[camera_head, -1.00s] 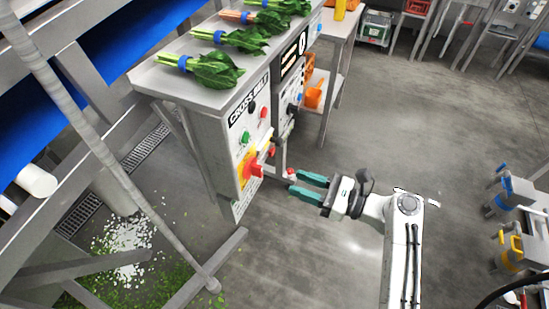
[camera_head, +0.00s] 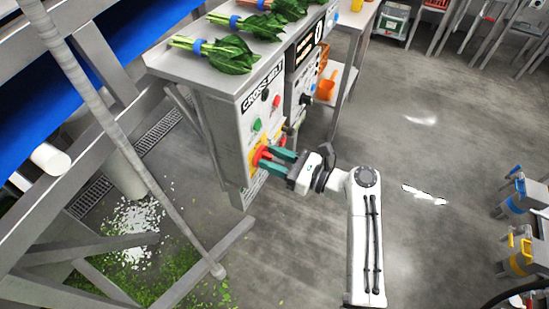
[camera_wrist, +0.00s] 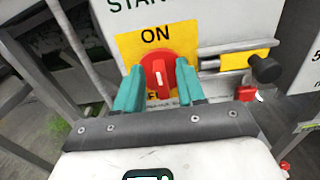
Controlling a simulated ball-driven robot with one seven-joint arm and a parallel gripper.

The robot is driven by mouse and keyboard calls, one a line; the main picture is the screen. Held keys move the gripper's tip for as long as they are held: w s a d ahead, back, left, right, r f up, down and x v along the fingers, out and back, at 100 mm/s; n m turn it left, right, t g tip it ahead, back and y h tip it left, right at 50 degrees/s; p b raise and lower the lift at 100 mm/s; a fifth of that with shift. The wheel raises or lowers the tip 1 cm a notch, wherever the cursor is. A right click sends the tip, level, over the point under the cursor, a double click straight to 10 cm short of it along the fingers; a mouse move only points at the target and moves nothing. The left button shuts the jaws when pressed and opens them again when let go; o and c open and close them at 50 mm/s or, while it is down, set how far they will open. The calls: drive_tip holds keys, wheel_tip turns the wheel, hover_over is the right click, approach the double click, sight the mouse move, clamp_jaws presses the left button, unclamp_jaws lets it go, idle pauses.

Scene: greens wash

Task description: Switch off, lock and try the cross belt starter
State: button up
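The cross belt starter (camera_head: 236,126) is a grey box with a white front, labelled CROSS BELT, with a green button (camera_head: 257,125) and a red button (camera_head: 276,101). Its red rotary switch handle (camera_wrist: 158,78) sits on a yellow plate (camera_wrist: 128,48) marked ON; the handle's bar looks upright, toward ON. My gripper (camera_wrist: 160,92) has its teal fingers on either side of the red handle, with the knob between them; contact is not clear. In the head view my gripper (camera_head: 269,156) reaches the switch from the right. A yellow bar with a black knob (camera_wrist: 264,68) lies right of the switch.
Bunches of greens (camera_head: 228,52) lie on the steel top above the starter. A second panel (camera_head: 304,75) stands just behind. A red item (camera_wrist: 246,93) sits right of the switch. Blue and yellow devices (camera_head: 520,200) stand far right; the floor between is clear.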

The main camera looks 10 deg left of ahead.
clamp_jaws()
drive_tip(key=shift+n, duration=0.3)
idle(0.3)
drive_tip(key=n, duration=0.3)
drive_tip(key=shift+s+f+n, duration=0.1)
drive_tip(key=shift+s+n, duration=0.1)
drive_tip(key=shift+n, duration=0.1)
drive_tip(key=shift+s+a+f+n+b, duration=0.1)
drive_tip(key=shift+f+n+b, duration=0.1)
drive_tip(key=shift+n+b, duration=1.65)
drive_tip(key=shift+s+f+n+b, duration=0.15)
drive_tip(key=shift+n+b, duration=0.85)
drive_tip(key=shift+n, duration=1.7)
drive_tip(key=shift+s+a+f+n+b, duration=0.1)
drive_tip(key=shift+f+n+b, duration=0.1)
drive_tip(key=shift+n+b, duration=1.65)
drive_tip(key=shift+n+p, duration=0.35)
drive_tip(key=shift+n, duration=0.25)
